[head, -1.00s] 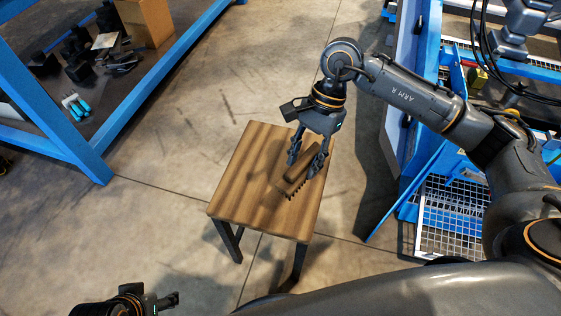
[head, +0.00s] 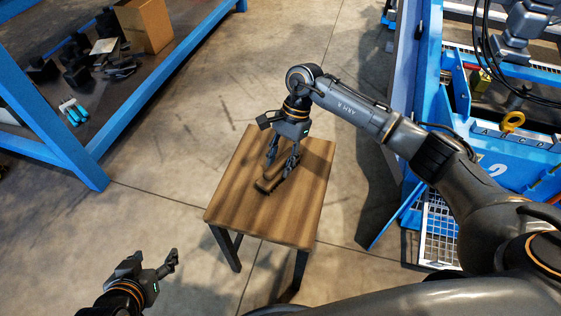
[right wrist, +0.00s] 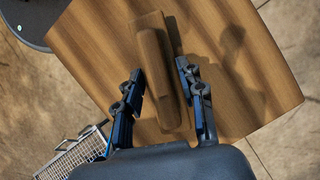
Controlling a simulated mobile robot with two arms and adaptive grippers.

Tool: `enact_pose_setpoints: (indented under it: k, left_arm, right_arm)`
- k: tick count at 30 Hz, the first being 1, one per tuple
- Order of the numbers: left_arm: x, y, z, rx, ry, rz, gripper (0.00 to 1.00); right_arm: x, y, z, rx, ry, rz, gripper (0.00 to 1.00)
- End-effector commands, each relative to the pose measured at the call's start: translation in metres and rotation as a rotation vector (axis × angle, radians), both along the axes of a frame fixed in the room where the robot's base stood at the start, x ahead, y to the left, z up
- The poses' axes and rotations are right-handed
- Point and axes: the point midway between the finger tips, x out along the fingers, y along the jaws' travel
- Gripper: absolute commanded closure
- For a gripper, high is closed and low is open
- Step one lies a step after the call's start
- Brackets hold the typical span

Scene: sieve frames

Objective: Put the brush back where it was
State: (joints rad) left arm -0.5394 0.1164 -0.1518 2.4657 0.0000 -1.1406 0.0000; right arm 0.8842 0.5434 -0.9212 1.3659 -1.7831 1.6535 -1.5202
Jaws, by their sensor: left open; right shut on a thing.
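The brush (head: 267,185) is a brown wooden block with a raised grip. It is at the middle of a small wooden table (head: 290,222). My right gripper (head: 279,170) points down over the table and is shut on the brush. In the right wrist view the brush (right wrist: 152,62) lies lengthwise between the two dark fingers, over the table top (right wrist: 235,80). I cannot tell whether its underside touches the wood; its bristles are hidden. My left gripper (head: 173,262) is open and empty, low at the left, apart from the table.
A blue-framed bench (head: 60,160) with a cardboard box (head: 146,24) and dark parts stands at the upper left. A blue structure (head: 515,150) with a metal grid (head: 437,230) is at the right. The table top around the brush is clear.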

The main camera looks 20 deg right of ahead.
Motion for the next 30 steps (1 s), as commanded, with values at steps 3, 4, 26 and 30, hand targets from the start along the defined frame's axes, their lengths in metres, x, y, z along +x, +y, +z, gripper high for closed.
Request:
enact_pose_setpoints:
  k: [3, 4, 26, 30]
  left_arm:
    - [0.0007, -0.0004, 0.0009, -0.001, -0.004, 0.000, 0.38]
    - [0.0007, -0.0003, 0.0008, -0.001, -0.004, 0.000, 0.38]
    - [0.0102, -0.0034, 0.0076, -0.013, -0.063, -0.004, 0.38]
    - [0.0101, -0.0035, 0.0075, -0.013, -0.062, -0.004, 0.38]
  right_arm:
    - [0.0004, 0.0001, 0.0003, 0.001, -0.002, -0.001, 0.99]
    - [0.0004, 0.0001, 0.0003, 0.001, -0.001, 0.000, 0.99]
    - [-0.0002, 0.0000, -0.0022, 0.000, 0.000, 0.000, 0.38]
    - [-0.0002, -0.0001, -0.0023, 0.000, 0.000, 0.000, 0.38]
